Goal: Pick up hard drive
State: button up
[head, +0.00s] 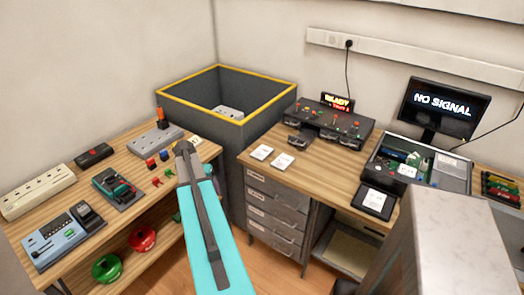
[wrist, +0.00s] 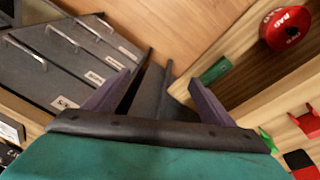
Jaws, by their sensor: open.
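A flat black box with a pale label (head: 375,200), which looks like the hard drive, lies on the right desk in front of the open computer case. I cannot tell for certain that it is the hard drive. It does not show in the wrist view. My gripper (head: 184,148) is over the inner edge of the left bench, well to the left of the box and apart from it. In the wrist view my gripper (wrist: 155,97) has its two fingers spread, with nothing between them.
A dark bin with a yellow rim (head: 205,107) stands in the corner between the desks. A drawer unit (head: 275,212) is under the right desk. The open computer case (head: 452,168) and monitor (head: 443,105) stand behind the box. A red BAD container (wrist: 286,28) sits below the left bench.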

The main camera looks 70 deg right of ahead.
jog(key=s+d+r+m+h+p, duration=0.1)
jog(key=s+d+r+m, duration=0.2)
jog(key=s+d+r, duration=0.4)
jog(key=s+d+r+m+h+p, duration=0.1)
jog(key=s+d+r+m, duration=0.1)
jog(key=s+d+r, duration=0.5)
jog(key=d+r, duration=0.5)
jog(key=r, duration=0.1)
jog(key=shift+s+d+r+m+p, duration=0.15)
jog(key=shift+s+d+m+p, duration=0.1)
jog(key=shift+s+m+p, duration=0.15)
jog(key=p, duration=0.2)
send_over(258, 155)
jog(key=shift+f, duration=4)
jog(key=shift+a, duration=0.1)
